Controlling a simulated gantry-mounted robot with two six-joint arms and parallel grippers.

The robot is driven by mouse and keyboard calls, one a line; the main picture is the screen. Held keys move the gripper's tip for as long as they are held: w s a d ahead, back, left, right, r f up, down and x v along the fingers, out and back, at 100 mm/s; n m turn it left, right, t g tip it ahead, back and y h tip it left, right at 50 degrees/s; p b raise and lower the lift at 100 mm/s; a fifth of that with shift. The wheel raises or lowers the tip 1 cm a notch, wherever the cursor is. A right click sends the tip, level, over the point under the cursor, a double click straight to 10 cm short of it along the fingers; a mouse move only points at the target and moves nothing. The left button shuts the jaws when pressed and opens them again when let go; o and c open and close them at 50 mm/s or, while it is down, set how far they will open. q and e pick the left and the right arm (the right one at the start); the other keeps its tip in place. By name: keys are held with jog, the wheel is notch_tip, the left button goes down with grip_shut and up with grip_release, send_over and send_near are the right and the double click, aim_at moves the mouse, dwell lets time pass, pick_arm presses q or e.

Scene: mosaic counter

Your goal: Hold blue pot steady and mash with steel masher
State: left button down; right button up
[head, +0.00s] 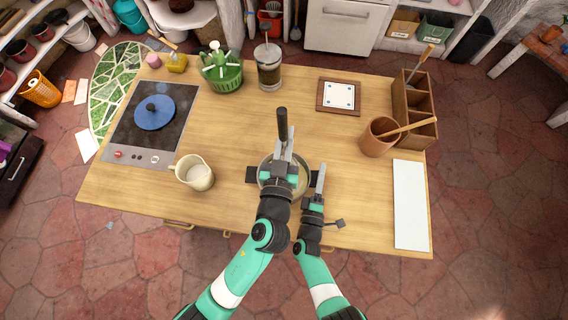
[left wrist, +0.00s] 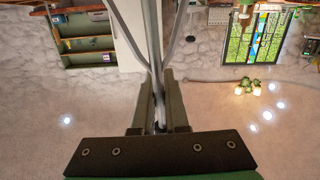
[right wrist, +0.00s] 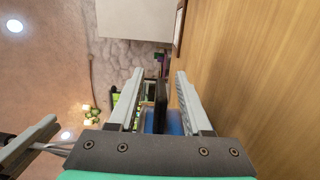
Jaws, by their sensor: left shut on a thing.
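The pot (head: 302,180) stands on the wooden counter, mostly hidden by my arms, with pale contents and a dark side handle (head: 251,174) on its left. Its blue wall (right wrist: 173,123) shows in the right wrist view. My left gripper (head: 288,150) is over the pot, shut on the steel masher, whose black handle (head: 282,122) sticks up. The masher's steel shaft and wires (left wrist: 158,60) show in the left wrist view; its lower end is hidden. My right gripper (head: 320,178) is at the pot's right side, open, with a black pot handle (right wrist: 160,105) between its fingers.
A cream jug (head: 194,173) stands left of the pot, near the hob (head: 130,140) with a blue lid (head: 155,112). A glass jar (head: 269,72) and green basket (head: 222,75) are behind. A clay pot (head: 378,140) and white board (head: 410,205) are right.

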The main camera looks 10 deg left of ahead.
jog(key=shift+s, duration=0.15)
jog(key=s, duration=1.1)
jog(key=shift+s+a, duration=0.35)
jog(key=shift+s, duration=0.05)
pick_arm(q)
jog(key=shift+r, duration=0.1)
